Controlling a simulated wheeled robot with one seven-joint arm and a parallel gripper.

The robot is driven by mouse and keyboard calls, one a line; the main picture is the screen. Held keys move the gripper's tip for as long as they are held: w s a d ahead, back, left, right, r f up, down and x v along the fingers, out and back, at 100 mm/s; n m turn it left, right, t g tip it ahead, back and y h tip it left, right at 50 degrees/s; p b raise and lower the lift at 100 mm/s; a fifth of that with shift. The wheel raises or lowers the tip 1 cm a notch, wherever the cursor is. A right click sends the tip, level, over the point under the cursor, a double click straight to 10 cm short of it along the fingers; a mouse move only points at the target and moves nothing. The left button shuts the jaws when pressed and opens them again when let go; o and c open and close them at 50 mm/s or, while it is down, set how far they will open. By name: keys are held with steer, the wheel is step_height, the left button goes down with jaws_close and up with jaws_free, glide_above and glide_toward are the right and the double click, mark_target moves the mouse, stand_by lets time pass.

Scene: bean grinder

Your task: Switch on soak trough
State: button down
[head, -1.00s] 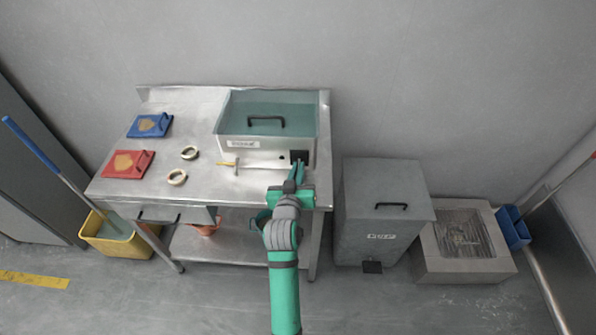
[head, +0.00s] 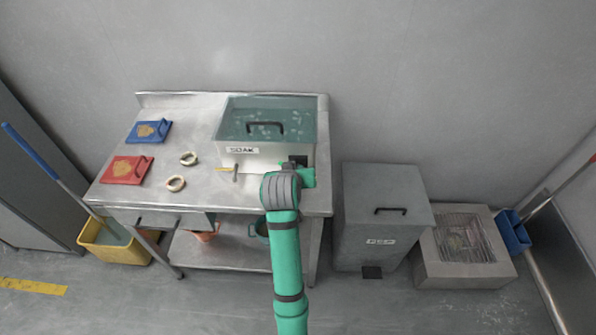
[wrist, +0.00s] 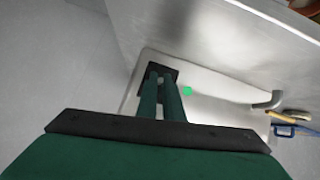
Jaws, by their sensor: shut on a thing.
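The soak trough (head: 200,143) is a metal tank labelled SOAK at the back right of the steel table, with a black-handled clear lid. White bubbles show in its water in the head view. A black switch block (head: 298,160) is at the lower right of its front; it also shows in the wrist view (wrist: 172,72). My gripper (wrist: 160,82) has its two green fingers close together against this block, shut on a small pale switch part (wrist: 160,79) that is mostly hidden. A green light (wrist: 187,91) glows on the trough front beside the fingers.
A grey bin (head: 382,215) stands close on the right.

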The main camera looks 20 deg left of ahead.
steer(key=shift+s, duration=0.1)
steer(key=c, duration=1.9)
jaws_free()
steer(key=shift+s, duration=0.1)
steer(key=v, duration=1)
steer(key=shift+s+r, duration=0.2)
steer(key=shift+s, duration=0.1)
steer(key=shift+d, duration=0.1)
